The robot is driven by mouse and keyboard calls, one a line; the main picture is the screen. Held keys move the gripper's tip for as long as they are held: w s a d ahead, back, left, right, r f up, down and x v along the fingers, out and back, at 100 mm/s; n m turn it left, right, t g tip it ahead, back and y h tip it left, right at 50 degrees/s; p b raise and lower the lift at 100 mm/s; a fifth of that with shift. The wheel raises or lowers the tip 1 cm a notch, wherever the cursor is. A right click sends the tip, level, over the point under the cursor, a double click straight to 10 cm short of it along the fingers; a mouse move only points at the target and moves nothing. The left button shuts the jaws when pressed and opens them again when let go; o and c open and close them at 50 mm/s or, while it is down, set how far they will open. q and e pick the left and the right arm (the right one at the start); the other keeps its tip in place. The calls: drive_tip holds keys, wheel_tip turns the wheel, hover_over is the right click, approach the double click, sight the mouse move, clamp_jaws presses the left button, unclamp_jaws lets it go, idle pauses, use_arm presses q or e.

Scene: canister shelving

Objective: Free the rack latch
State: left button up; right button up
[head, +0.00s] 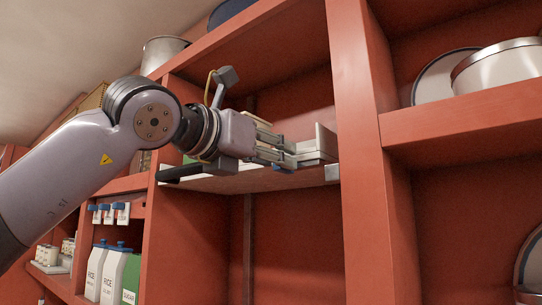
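The rack (240,181) is a thin wooden board with metal end pieces, set across an opening in the red shelving. A grey metal bracket (332,174) sits at its right front corner and a dark bar (182,172) at its left front. I cannot tell which part is the latch. My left gripper (288,158) reaches in from the left, just above the board's front edge, beside a grey upright plate (325,142). Its fingertips overlap pale parts behind, so I cannot tell whether it is open or touching anything. My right gripper is out of view.
Red uprights (358,150) stand close to the right of the gripper. A pot (500,66) and plate (432,80) sit at right. The bay below the rack looks empty.

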use_arm(q)
drive_tip(key=v, duration=1.2)
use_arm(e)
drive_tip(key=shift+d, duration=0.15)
